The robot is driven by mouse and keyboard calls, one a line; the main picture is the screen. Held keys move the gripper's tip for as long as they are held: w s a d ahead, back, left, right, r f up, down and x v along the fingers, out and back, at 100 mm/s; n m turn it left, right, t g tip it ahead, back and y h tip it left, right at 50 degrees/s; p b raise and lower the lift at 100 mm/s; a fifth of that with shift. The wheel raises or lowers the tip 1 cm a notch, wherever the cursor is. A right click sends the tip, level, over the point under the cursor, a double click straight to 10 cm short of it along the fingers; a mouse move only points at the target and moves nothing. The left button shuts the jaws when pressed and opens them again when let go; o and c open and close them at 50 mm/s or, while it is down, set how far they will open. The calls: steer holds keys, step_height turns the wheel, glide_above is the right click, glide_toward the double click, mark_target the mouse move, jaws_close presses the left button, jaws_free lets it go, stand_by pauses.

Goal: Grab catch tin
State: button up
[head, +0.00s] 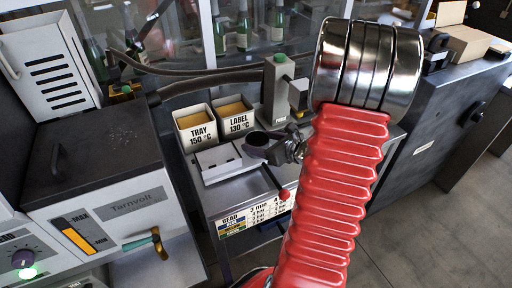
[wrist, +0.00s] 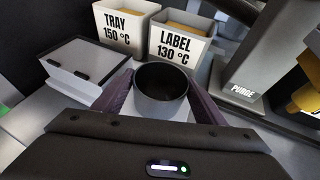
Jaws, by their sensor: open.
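The catch tin is a dark grey, open-topped round cup. In the wrist view the tin (wrist: 160,104) stands upright on a light surface, between the two purple fingers of my gripper (wrist: 160,88). The fingers are open, one on each side of the tin. The left finger is very near its wall; I cannot tell if either touches. In the head view the tin (head: 257,139) shows at the end of my gripper (head: 266,150), partly hidden by it.
Bins marked TRAY (wrist: 122,25) and LABEL (wrist: 178,44) stand behind the tin. A white box (wrist: 85,66) is at left. A grey post marked PURGE (wrist: 258,70) stands close at right, with a yellow part (wrist: 304,98) beyond. The Tarnvolt machine (head: 105,180) is further left.

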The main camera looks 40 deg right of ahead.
mark_target(250, 138)
steer(key=shift+x, duration=2.6)
steer(key=shift+d, duration=0.15)
steer(key=c, duration=0.7)
steer(key=shift+r, duration=0.1)
steer(key=shift+r, duration=5)
